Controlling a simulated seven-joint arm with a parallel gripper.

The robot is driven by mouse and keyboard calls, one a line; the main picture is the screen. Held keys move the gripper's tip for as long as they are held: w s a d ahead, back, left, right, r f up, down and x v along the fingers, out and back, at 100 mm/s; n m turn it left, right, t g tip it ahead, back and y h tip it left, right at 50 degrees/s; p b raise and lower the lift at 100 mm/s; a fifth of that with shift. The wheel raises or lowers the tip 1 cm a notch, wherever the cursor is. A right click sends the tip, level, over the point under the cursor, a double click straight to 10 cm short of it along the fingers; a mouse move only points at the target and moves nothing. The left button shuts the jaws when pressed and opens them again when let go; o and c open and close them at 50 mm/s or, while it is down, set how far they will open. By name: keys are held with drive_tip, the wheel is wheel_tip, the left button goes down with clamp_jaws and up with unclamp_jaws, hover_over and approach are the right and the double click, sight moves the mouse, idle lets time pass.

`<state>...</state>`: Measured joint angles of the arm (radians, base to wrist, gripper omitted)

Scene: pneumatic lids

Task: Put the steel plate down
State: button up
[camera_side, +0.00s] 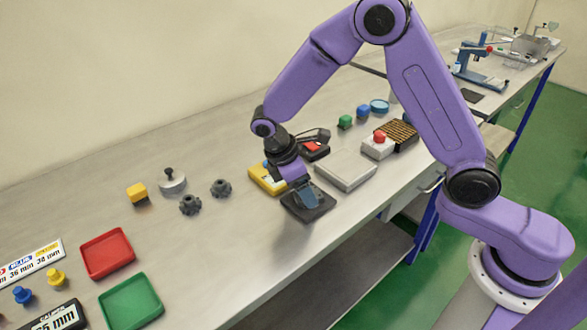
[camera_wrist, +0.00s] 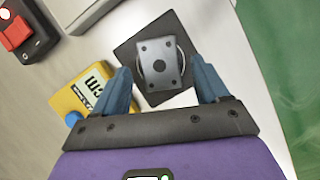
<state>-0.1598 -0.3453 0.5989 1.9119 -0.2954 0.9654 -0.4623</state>
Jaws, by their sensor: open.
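My gripper (camera_wrist: 161,72) is open, with one blue finger on each side of the plate and a visible gap at both sides. In the side view my gripper (camera_side: 307,198) is low over the dark base (camera_side: 322,208) at the bench's front edge. There the fingers hide the plate.
A yellow gauge with a display (camera_wrist: 85,97) sits close left of the base. A pale flat box (camera_side: 346,171) is to the right, with a red-button box (camera_side: 378,147) beyond. Red (camera_side: 107,253) and green (camera_side: 131,303) trays lie left. The bench between is mostly clear.

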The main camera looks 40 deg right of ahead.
drive_tip(key=v, duration=1.1)
drive_tip(key=s+d+t+y, duration=0.1)
drive_tip(key=s+d, duration=0.4)
drive_tip(key=s, duration=0.9)
drive_tip(key=s+d+t+y, duration=0.1)
drive_tip(key=s+d+y, duration=0.2)
drive_tip(key=s, duration=1)
drive_tip(key=d+r, duration=0.1)
drive_tip(key=d, duration=0.2)
drive_tip(key=shift+s+d+m+y, duration=0.2)
drive_tip(key=shift+s+m+y, duration=0.1)
drive_tip(key=shift+s+m, duration=0.1)
